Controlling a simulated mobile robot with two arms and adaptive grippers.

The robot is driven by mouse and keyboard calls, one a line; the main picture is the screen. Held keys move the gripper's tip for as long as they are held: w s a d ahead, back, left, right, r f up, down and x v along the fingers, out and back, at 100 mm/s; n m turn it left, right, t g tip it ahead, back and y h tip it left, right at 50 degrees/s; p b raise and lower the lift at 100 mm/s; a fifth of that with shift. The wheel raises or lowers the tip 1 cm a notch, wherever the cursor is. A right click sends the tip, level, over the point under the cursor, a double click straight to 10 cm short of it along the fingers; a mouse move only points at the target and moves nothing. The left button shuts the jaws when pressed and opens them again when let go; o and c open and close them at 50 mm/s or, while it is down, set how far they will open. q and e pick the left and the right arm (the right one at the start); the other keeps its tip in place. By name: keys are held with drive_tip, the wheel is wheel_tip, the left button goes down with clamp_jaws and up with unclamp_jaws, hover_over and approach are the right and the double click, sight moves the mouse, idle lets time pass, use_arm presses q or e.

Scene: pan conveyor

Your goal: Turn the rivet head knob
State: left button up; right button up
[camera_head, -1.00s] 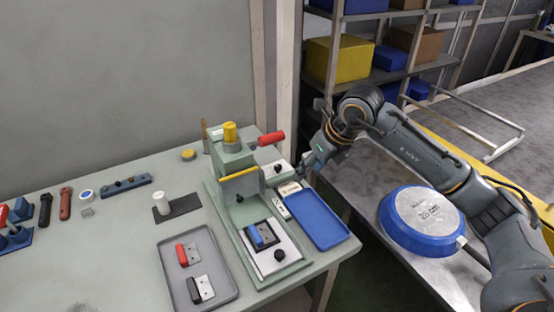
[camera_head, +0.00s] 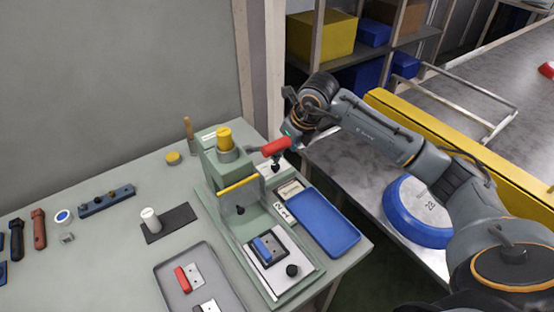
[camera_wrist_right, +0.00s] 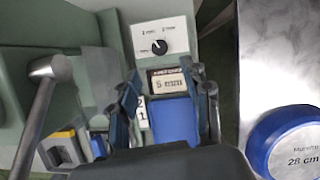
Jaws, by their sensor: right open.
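The rivet head knob is a small black dial (camera_wrist_right: 159,47) on a white panel with markings, seen upper centre in the right wrist view. My left gripper is not in view.
The blue tray (camera_head: 322,222) lies right of the press. The lever (camera_wrist_right: 38,110) stands left of my fingers. A blue pan (camera_head: 410,222) rests on the metal conveyor at right.

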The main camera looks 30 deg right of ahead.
sight(276, 165)
drive_tip(key=p+x, duration=0.1)
drive_tip(key=x, duration=0.5)
drive_tip(key=shift+w+a+f, duration=0.1)
drive_tip(key=shift+w+f, duration=0.4)
drive_tip(key=shift+f, duration=0.45)
drive_tip(key=shift+c, duration=0.4)
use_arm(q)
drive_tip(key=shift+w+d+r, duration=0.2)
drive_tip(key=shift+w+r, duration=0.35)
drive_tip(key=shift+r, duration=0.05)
use_arm(e)
clamp_jaws()
